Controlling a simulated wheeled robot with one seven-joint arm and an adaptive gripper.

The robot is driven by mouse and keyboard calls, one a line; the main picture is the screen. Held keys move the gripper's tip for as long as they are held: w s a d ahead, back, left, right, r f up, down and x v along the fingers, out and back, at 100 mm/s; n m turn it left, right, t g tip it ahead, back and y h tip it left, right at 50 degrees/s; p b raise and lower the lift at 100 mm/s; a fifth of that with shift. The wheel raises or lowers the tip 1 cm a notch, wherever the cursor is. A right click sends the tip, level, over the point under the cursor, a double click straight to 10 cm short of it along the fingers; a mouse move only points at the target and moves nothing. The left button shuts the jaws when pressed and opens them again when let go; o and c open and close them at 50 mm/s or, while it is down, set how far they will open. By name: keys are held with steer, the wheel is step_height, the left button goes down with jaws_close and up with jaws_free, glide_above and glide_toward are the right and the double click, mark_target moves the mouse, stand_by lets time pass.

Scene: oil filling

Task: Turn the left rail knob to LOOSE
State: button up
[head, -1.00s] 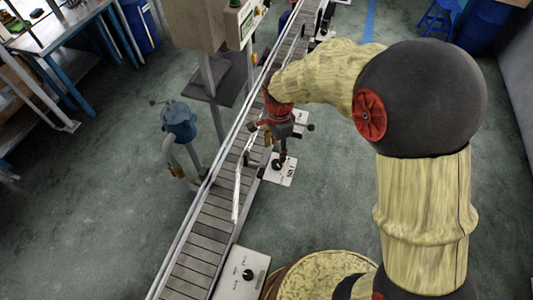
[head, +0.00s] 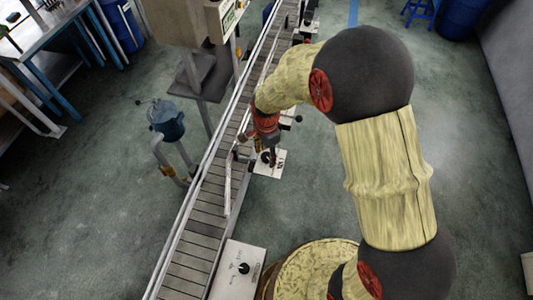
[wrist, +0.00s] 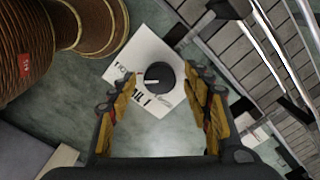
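A round black knob (wrist: 159,75) with a pale pointer line sits on a white label plate (wrist: 140,53) in the wrist view. The pointer points toward the picture's left. Printed words on the plate are partly covered and hard to read. My gripper (wrist: 161,72) is open, with its yellow-padded fingers on either side of the knob; I cannot tell whether they touch it. In the head view my gripper hangs over this plate (head: 277,163) beside the conveyor. A second white plate (head: 232,285) with a black knob (head: 243,268) lies nearer along the same rail.
The slatted conveyor (head: 200,228) with metal rails runs diagonally just left of my gripper. A blue-topped stand (head: 167,118) is on its far side. A workbench (head: 45,40) stands at the upper left. Open green floor (head: 480,150) lies on the right.

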steer(key=shift+c, duration=1.2)
steer(key=c, duration=0.9)
steer(key=shift+n, duration=0.3)
steer(key=n, duration=1.2)
steer(key=shift+n, duration=2.6)
